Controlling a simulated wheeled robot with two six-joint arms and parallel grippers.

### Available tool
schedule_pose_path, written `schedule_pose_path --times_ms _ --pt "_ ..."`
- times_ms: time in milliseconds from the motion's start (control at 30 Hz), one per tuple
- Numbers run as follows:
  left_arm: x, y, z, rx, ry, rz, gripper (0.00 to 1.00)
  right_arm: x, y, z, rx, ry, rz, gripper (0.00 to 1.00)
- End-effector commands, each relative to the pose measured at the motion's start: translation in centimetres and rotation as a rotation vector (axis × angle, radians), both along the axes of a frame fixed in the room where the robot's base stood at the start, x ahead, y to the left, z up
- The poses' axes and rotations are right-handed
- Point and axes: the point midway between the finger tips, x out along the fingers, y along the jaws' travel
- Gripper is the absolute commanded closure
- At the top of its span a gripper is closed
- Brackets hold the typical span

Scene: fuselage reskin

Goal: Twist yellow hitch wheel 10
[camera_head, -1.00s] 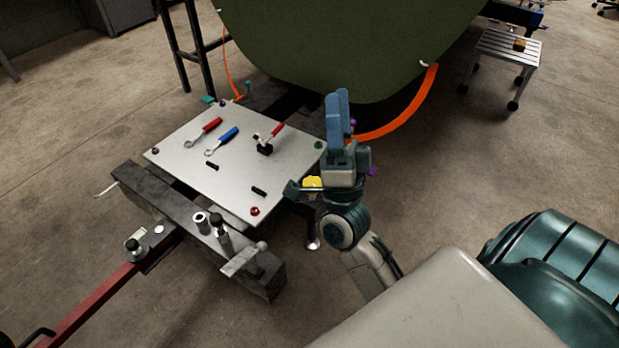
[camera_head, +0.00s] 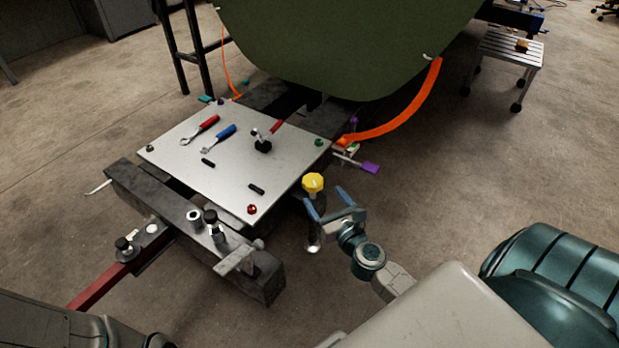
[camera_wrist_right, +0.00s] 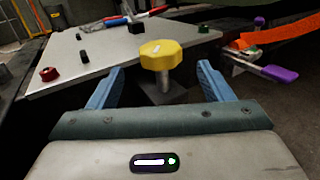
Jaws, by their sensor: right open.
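The yellow hitch wheel (camera_head: 313,183) is a faceted knob on a short upright metal stem, beside the right edge of the metal plate. It also shows in the right wrist view (camera_wrist_right: 162,55), a little above and beyond the fingertips, centred between them. My right gripper (camera_head: 328,202) is open and empty, with its two blue fingers pointing toward the wheel. In the right wrist view the fingers (camera_wrist_right: 160,80) stand apart on either side of the stem's line, and I see no contact. My left gripper is not in view.
The metal plate (camera_head: 225,180) carries red and blue wrenches (camera_head: 218,138), a red-handled clamp (camera_head: 264,143) and coloured knobs. A dark beam (camera_head: 180,220) runs along its front. A purple-handled tool (camera_head: 369,168) and orange strap (camera_head: 400,117) lie behind. Floor to the right is open.

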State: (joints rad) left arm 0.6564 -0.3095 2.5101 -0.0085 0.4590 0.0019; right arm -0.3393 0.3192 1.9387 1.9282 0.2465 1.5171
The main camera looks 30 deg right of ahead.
Motion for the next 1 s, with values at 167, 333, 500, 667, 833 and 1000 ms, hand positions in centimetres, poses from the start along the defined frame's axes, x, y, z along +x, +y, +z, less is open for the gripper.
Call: schedule_pose_path --times_ms 167,333,500,667,833,1000 --pt "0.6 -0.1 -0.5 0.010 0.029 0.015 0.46 3.3 -0.4 0.3 0.000 -0.004 -0.002 0.27" --pt "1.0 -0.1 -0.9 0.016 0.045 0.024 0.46 6.4 -0.8 0.3 -0.002 -0.005 -0.002 0.27" --pt "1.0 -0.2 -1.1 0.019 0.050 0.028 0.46 8.5 -1.1 0.2 -0.004 -0.004 -0.002 0.27" --pt "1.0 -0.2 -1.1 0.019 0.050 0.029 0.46 9.4 -1.3 0.1 -0.004 -0.002 -0.001 0.27" --pt "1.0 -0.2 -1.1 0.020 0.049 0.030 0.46 9.5 -1.3 0.2 -0.004 -0.002 -0.001 0.27" --pt "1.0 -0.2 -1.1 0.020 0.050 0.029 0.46 9.5 -1.3 0.2 -0.004 -0.002 -0.001 0.38"
